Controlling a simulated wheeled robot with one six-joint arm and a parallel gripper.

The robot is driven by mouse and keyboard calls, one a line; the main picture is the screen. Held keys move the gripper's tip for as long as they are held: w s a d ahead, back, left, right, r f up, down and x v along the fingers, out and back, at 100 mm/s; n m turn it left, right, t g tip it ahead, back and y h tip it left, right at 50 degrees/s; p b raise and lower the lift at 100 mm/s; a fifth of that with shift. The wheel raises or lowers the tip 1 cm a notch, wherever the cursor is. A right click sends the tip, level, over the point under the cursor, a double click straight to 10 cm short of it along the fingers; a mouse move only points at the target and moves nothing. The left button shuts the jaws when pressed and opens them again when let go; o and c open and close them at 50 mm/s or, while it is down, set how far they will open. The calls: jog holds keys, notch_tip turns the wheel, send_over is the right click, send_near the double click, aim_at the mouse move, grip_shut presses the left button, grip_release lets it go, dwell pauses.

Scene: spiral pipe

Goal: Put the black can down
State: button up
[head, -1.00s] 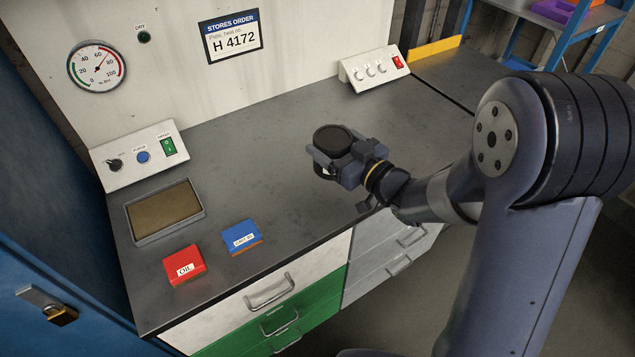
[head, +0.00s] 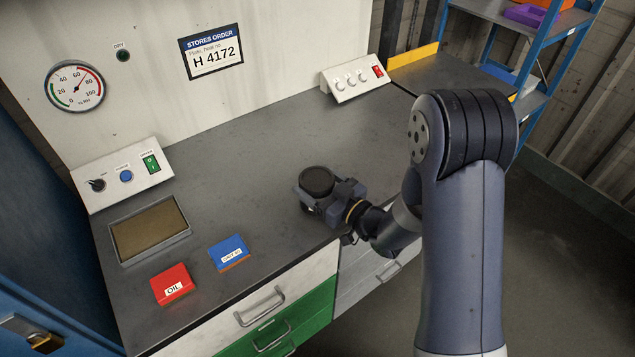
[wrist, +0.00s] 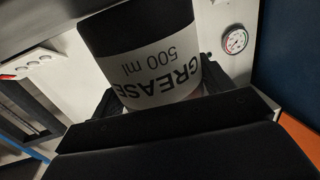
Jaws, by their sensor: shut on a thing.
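The black can (head: 317,181) is held upright in my gripper (head: 318,196), near the front edge of the grey bench top (head: 270,135). In the wrist view the can (wrist: 140,38) fills the upper middle, with a white label reading GREASE 500 ml, upside down in the picture. My gripper (wrist: 155,95) is shut on the can, with a dark finger on each side of it. The can's base is hidden in the head view, so I cannot tell whether it touches the bench.
A red OIL box (head: 172,284) and a blue box (head: 229,252) lie to the left, with a shallow tray (head: 150,228) behind them. A control box (head: 122,176) stands at the back left, a switch box (head: 352,78) at the back right. The bench behind the can is clear.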

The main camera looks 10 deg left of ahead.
jog(key=shift+f, duration=0.1)
jog(key=o, duration=1.4)
